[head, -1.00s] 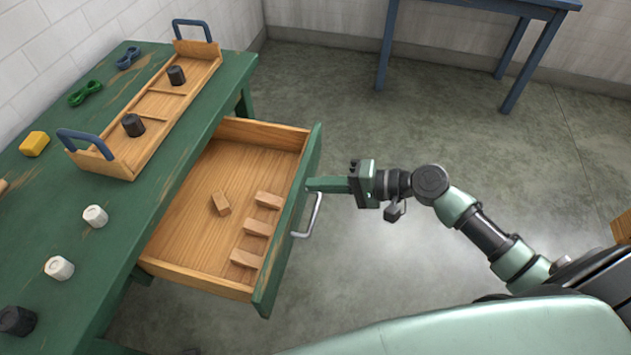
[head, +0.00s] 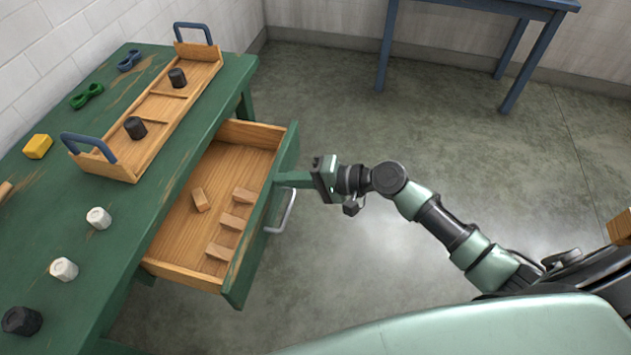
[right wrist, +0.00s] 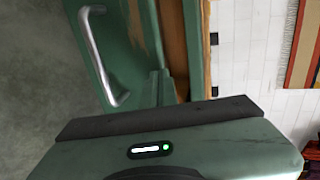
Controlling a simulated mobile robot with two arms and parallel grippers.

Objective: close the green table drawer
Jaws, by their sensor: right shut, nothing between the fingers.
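The green table drawer (head: 262,220) stands partly open from the green table (head: 55,185), with a wooden inside and a metal bar handle (head: 281,212) on its front. My right gripper (head: 283,179) is shut and empty, its fingertips at the drawer front beside the far end of the handle; they appear to touch it. In the right wrist view the handle (right wrist: 97,55) and the green drawer front (right wrist: 135,45) show just beyond the gripper body. My left gripper is not in view.
Several small wooden blocks (head: 231,222) lie inside the drawer. On the table are a wooden tray (head: 150,108) with blue handles, a yellow block (head: 37,146), white nuts (head: 64,269) and a dark one (head: 21,320). A blue table (head: 385,50) stands behind; the floor between is clear.

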